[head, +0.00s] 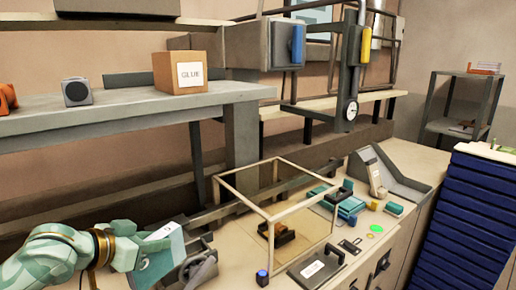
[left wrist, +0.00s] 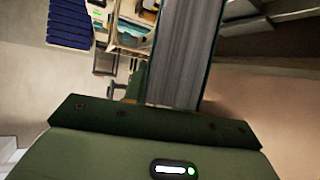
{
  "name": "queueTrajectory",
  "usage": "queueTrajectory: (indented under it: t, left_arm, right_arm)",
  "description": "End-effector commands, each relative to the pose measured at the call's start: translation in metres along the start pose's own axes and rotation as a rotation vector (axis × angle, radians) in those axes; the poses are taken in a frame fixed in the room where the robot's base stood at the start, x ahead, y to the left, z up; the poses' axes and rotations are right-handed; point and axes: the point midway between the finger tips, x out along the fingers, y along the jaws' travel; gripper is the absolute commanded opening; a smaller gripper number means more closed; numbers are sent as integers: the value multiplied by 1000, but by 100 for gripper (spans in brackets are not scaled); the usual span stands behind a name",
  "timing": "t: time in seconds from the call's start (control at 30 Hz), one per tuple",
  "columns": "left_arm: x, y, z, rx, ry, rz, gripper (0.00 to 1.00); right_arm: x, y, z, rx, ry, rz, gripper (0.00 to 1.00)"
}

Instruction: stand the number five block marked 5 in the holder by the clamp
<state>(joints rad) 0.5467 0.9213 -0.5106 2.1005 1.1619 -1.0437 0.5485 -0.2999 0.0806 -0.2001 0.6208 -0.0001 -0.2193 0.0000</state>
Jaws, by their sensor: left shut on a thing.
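My left gripper (head: 138,252) comes in from the left in the head view, at the near left end of the workbench. It is shut on a flat teal and pale block (head: 163,262). The block stands tilted, and its marking is too unclear to read for certain. In the left wrist view the held block (left wrist: 185,50) shows as a long grey face with dark edges, reaching away from my gripper. A dark grey curved tool (head: 200,268), possibly the clamp, is just right of the block. Whether they touch, and where the holder is, I cannot tell. My right gripper is not in view.
A pale open frame (head: 272,216) stands on the workbench right of my gripper, around a small orange and dark object (head: 278,234). A blue-topped item (head: 262,277) and a dark labelled plate (head: 315,268) lie in front. A raised shelf (head: 130,117) runs behind.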

Motion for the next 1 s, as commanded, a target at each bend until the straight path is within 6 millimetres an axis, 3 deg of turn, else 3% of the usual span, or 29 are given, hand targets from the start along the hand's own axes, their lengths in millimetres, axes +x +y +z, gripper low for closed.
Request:
queueTrajectory:
  t: [0.1, 0.27, 0.4, 0.5, 0.6, 0.77, 1.0]
  left_arm:
    - [14, 14, 18, -73, 8, -117, 0]
    - [14, 23, 51, -198, 7, -321, 0]
    - [14, 28, 102, -274, -4, -458, 0]
    - [21, 38, 137, -277, -10, -486, 0]
    - [27, 45, 156, -274, -7, -492, 0]
    - [31, 50, 168, -275, -2, -489, 0]
    - [30, 50, 167, -271, -1, -489, 0]
  right_arm:
    - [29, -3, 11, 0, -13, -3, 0]
    - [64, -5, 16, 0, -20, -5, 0]
    - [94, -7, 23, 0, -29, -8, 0]
    - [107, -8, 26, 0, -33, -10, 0]
    - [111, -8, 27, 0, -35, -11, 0]
    - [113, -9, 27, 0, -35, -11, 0]
    - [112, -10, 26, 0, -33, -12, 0]
